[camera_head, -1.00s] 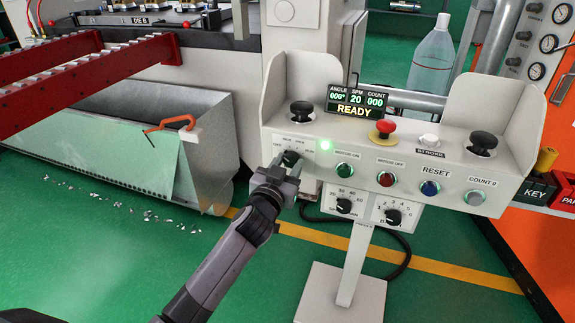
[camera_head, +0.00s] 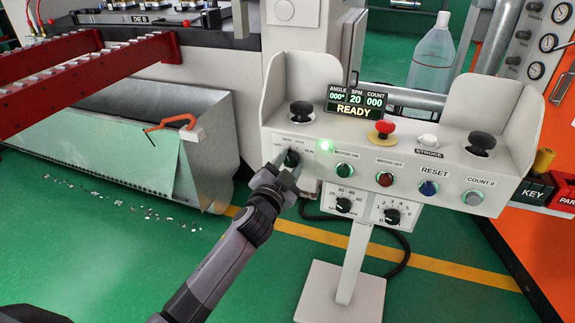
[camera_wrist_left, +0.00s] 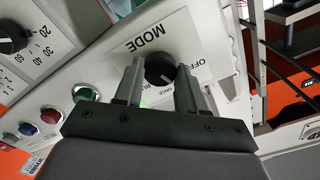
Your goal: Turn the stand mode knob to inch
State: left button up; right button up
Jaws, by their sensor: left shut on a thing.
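The black mode knob (camera_head: 292,158) sits on a white label plate (camera_head: 310,143) at the left of the control stand's sloping front. My left gripper (camera_head: 287,170) reaches it from below, with one finger on each side of the knob. In the left wrist view the knob (camera_wrist_left: 160,69) shows between the two finger ends of the left gripper (camera_wrist_left: 160,88), which are shut on it. A short white mark shows on the knob. The word MODE and the label OFF are readable there; the fingers partly cover other labels, and I cannot tell which one the mark points at. My right gripper is not in view.
Just right of the knob are a lit green lamp (camera_head: 325,145) and the green motor-on button (camera_head: 344,170). A red mushroom button (camera_head: 385,127) stands higher up. Speed dials (camera_head: 344,205) hang below the panel. Side guards (camera_head: 300,82) rise around the black palm buttons.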

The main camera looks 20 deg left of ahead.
pick_arm(q)
jog(key=shift+f, duration=0.1)
dwell(0.3)
jog(key=o, duration=1.1)
jog(key=shift+c, duration=0.2)
jog(key=shift+s, duration=0.1)
jog(key=s+p, duration=0.1)
jog(key=s, duration=0.6)
jog(key=shift+a, duration=0.15)
jog(key=s+f+n+g+h, duration=0.1)
jog(key=s+f+n+g, duration=0.25)
jog(key=s+f, duration=0.75)
jog(key=s+f+n+g+h, duration=0.1)
jog(key=s+f+n+g, duration=0.35)
jog(key=s, duration=1.05)
notch_tip(320, 180, up, 10)
jog(key=a+m+p, duration=0.1)
jog(key=m+p, duration=0.1)
jog(key=p, duration=1.2)
jog(key=shift+w+a+f, duration=0.15)
jog(key=shift+w+a, duration=0.05)
jog(key=shift+a, duration=0.2)
